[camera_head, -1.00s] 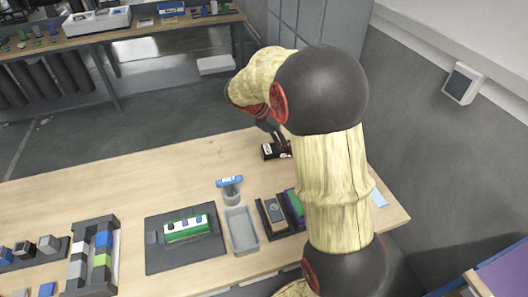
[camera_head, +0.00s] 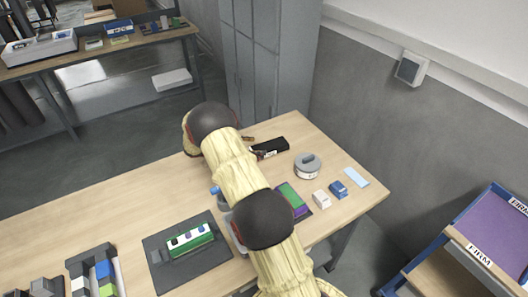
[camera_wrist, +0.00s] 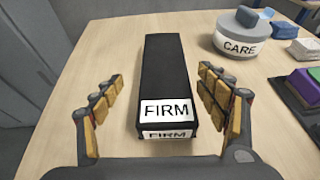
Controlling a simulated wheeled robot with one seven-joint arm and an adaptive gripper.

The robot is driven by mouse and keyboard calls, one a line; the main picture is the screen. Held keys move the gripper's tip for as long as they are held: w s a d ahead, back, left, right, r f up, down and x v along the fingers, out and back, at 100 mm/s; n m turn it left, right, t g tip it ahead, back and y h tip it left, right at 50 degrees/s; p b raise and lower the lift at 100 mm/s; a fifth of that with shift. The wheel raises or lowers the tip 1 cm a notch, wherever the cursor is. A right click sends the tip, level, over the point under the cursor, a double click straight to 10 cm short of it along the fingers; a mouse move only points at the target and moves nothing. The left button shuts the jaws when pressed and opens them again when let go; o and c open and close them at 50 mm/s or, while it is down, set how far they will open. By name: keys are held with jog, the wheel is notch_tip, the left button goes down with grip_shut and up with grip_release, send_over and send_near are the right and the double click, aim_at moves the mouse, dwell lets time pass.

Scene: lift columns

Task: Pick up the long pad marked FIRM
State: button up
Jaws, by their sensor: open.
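The long black pad (camera_wrist: 164,70) lies on the table in the wrist view, with white FIRM labels on its near end. My gripper (camera_wrist: 160,98) is open, with one finger on each side of the pad's near end and gaps between the fingers and the pad. In the head view the pad (camera_head: 270,147) lies near the table's far edge. My gripper beside it is mostly hidden by my arm there.
A round grey container (camera_wrist: 237,32) marked CARE stands right of the pad. A white block (camera_head: 321,199), a blue block (camera_head: 338,189) and a green-purple pad (camera_head: 292,198) lie nearer. A grey wall and cabinet (camera_head: 265,60) stand behind the table (camera_head: 110,207).

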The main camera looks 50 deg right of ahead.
aim_at(261, 148)
jog(key=x, duration=0.3)
jog(key=b+x, duration=0.1)
jog(key=x, duration=0.1)
jog(key=shift+s+d+f, duration=0.15)
jog(key=shift+s+f, duration=0.15)
jog(key=shift+s, duration=0.1)
jog(key=shift+c, duration=1.4)
jog(key=c, duration=1.4)
